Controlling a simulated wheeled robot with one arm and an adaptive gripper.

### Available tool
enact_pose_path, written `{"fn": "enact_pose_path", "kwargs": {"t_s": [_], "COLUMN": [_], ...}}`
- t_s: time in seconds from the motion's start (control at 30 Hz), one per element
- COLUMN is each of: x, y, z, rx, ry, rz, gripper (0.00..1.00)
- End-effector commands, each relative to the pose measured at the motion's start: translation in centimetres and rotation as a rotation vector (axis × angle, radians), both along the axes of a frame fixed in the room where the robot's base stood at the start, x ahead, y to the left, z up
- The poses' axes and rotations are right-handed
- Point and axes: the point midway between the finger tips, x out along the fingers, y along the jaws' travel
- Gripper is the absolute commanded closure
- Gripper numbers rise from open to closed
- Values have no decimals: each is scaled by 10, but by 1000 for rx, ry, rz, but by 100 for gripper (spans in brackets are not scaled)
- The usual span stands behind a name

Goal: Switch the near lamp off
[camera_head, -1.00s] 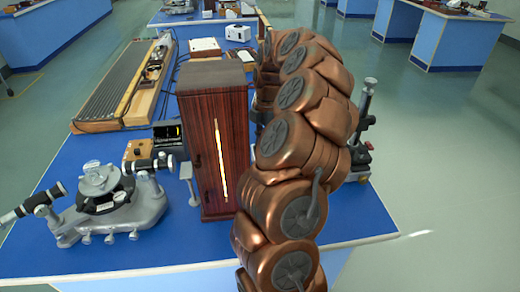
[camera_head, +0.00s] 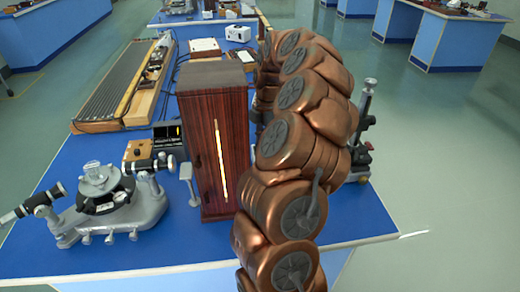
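A tall dark-red wooden lamp housing (camera_head: 208,120) with a grey top stands on the near blue bench. A narrow vertical slit (camera_head: 220,162) on its front glows bright. No switch can be made out on its visible sides. My copper-coloured arm rises at the right of the housing and curves over behind it. My gripper is hidden by the arm and the housing, so its fingers do not show.
A spectrometer (camera_head: 105,190) stands left of the housing, with a small dark box (camera_head: 168,138) behind it. A long ribbed board (camera_head: 118,90) lies at the back left. A metal stand (camera_head: 365,110) is right of my arm. The near right bench top (camera_head: 355,215) is clear.

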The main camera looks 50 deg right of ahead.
Motion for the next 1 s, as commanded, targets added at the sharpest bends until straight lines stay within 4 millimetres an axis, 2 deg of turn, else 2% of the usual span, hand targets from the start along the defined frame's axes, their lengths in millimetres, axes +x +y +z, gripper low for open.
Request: {"fn": "enact_pose_path", "kwargs": {"t_s": [1.0], "x": [0], "y": [0], "z": [-11], "rx": [0], "ry": [0], "rz": [0], "gripper": [100]}}
